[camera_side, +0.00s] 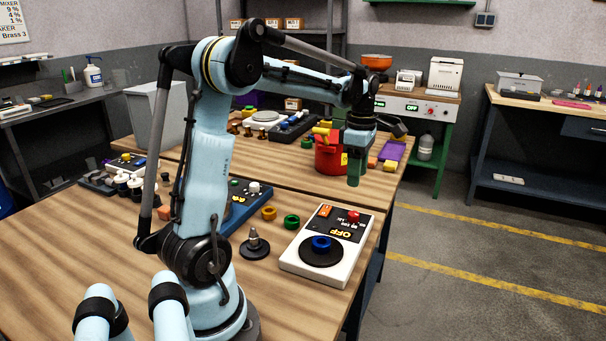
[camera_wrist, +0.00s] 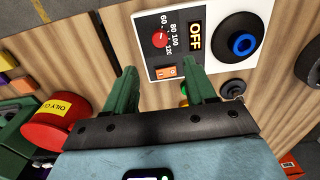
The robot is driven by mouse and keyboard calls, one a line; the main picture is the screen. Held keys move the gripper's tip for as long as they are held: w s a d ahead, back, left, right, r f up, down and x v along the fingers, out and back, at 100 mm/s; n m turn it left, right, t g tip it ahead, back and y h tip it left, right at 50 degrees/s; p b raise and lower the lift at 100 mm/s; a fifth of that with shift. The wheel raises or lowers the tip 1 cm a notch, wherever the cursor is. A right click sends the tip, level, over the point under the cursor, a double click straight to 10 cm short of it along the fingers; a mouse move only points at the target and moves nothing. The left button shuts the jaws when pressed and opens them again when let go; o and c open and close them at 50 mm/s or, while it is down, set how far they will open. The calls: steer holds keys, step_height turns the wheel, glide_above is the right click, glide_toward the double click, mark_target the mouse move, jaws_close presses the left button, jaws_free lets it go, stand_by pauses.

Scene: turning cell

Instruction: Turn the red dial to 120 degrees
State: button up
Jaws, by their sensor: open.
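The red dial (camera_side: 353,216) is a small round knob on a white control box (camera_side: 289,263). In the wrist view the dial (camera_wrist: 159,39) sits beside a printed scale with 60, 80, 100 and 120; its pointer setting is too small to read. A display (camera_wrist: 195,36) next to it reads OFF. A blue ring on a black disc (camera_wrist: 238,43) is on the same box, along with an orange switch (camera_wrist: 166,72). My gripper (camera_side: 354,177) is open and empty, above the table beyond the box. In the wrist view its green fingers (camera_wrist: 160,80) are apart, short of the dial.
A red can (camera_side: 331,155) labelled OILY stands close to my gripper; it also shows in the wrist view (camera_wrist: 50,135). A green ring (camera_side: 292,222), an orange ring (camera_side: 268,212) and a dark cone-shaped piece (camera_side: 254,246) lie left of the box. The table ends just right of the box.

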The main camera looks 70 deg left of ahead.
mark_target(354, 213)
step_height(354, 213, down, 11)
stand_by(0.5)
jaws_close()
